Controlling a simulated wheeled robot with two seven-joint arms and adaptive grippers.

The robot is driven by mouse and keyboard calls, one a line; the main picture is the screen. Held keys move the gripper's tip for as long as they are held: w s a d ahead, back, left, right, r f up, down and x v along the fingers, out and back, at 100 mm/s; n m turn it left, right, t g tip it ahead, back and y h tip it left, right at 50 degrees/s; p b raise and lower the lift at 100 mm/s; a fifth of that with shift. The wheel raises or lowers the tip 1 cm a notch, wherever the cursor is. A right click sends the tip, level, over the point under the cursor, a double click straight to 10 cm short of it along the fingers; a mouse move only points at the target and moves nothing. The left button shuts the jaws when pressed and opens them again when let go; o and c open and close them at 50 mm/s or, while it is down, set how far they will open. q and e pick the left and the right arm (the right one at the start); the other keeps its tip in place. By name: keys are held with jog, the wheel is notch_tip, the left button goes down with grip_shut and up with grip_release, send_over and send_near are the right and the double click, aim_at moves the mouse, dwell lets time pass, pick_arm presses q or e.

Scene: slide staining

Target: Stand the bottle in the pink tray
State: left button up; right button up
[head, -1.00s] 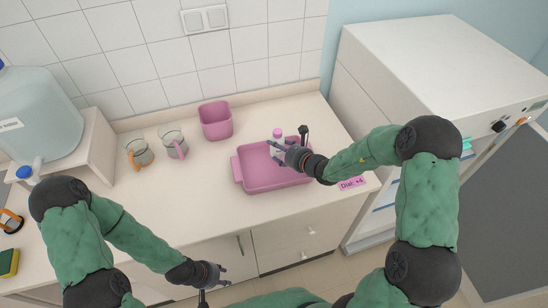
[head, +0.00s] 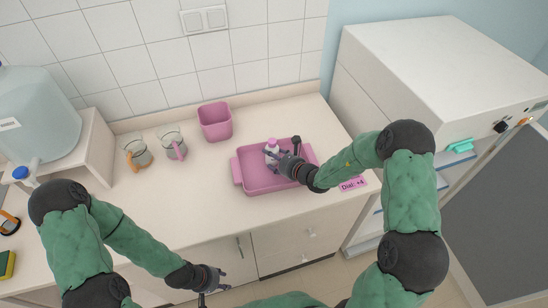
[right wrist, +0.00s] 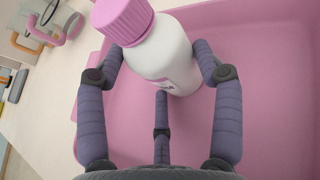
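The white bottle with a pink cap (head: 271,147) is upright over the left-middle part of the pink tray (head: 257,188) in the head view. My right gripper (head: 277,154) reaches in from the right, with its fingers around the bottle. In the right wrist view the fingers lie against both sides of the bottle (right wrist: 163,55), below the cap. The pink tray (right wrist: 265,100) fills the background there. The bottle's base is hidden, so I cannot tell if it touches the tray floor. My left gripper (head: 224,279) is empty and looks open, in front of the counter's front edge.
A pink square container (head: 215,122) stands behind the tray. Two glass mugs, one with an orange handle (head: 138,154) and one with a pink handle (head: 173,146), stand left of it. A pink label (head: 352,184) lies right of the tray.

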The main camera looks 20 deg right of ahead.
jog(key=shift+o, duration=0.8)
jog(key=shift+s+d+r, duration=0.1)
jog(key=shift+s+r, duration=0.05)
jog(key=shift+r, duration=0.05)
jog(key=p+v, duration=0.1)
jog(key=v, duration=1)
jog(key=shift+s+p, duration=0.35)
jog(key=shift+p, duration=0.05)
jog(key=shift+d, duration=0.1)
